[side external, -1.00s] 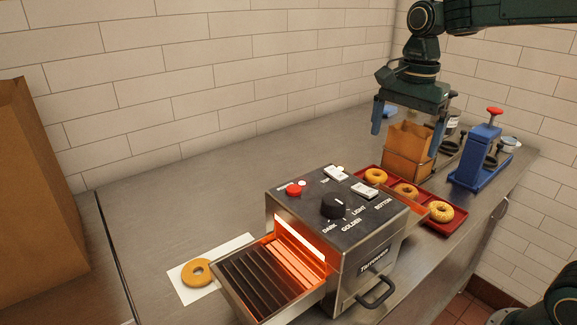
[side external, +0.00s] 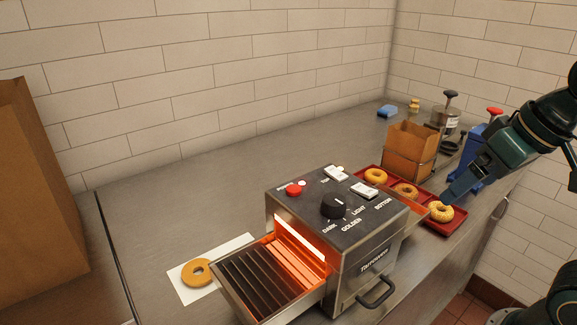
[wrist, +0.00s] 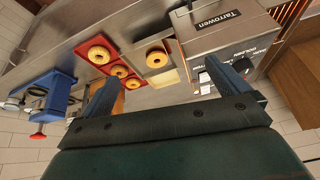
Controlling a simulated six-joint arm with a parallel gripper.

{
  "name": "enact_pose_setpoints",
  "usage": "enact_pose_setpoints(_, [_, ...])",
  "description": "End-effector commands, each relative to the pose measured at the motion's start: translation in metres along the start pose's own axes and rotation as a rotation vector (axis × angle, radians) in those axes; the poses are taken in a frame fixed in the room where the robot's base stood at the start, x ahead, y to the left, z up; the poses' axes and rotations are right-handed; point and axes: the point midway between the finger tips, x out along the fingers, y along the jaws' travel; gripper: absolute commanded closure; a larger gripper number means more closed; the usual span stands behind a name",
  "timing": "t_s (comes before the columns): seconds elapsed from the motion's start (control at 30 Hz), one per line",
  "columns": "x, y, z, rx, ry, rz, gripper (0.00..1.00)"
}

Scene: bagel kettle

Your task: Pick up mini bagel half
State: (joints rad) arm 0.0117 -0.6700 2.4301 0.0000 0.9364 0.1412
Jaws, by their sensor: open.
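Three mini bagel halves sit in a red tray (side external: 451,228) right of the toaster: one at the back (side external: 375,175), one in the middle (side external: 406,190) and a pale one at the front (side external: 441,211). My gripper (side external: 455,190) reaches in from the right, tilted, its blue finger overlapping the front bagel's edge in the side view; contact cannot be told. In the wrist view my gripper (wrist: 165,86) is open, with nothing between its fingers. That view also shows a bagel half (wrist: 157,58) on a grey surface between tray and toaster.
The toaster (side external: 375,265) glows inside, with a slatted outfeed at left. Another bagel half (side external: 197,272) lies on white paper (side external: 190,295). A paper-bag holder (side external: 408,150) and blue press (side external: 470,150) stand behind the tray. The back-left counter is clear.

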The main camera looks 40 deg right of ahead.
Motion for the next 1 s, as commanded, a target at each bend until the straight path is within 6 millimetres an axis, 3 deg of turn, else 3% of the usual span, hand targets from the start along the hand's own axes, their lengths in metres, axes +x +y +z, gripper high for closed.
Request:
enact_pose_setpoints(0.1, [0.001, 0.0, 0.012, -0.093, 0.03, -0.006, 0.0])
enact_pose_setpoints(0.3, [0.003, 0.0, 0.019, -0.153, 0.047, -0.009, 0.0])
enact_pose_setpoints(0.33, [0.003, 0.0, 0.019, -0.155, 0.047, -0.009, 0.0])
enact_pose_setpoints(0.4, [0.003, 0.0, 0.018, -0.155, 0.047, -0.009, 0.12])
enact_pose_setpoints(0.77, [0.003, 0.0, 0.017, -0.157, 0.044, -0.009, 0.12])
enact_pose_setpoints(1.0, [0.003, -0.004, 0.004, -0.239, 0.01, -0.023, 0.12])
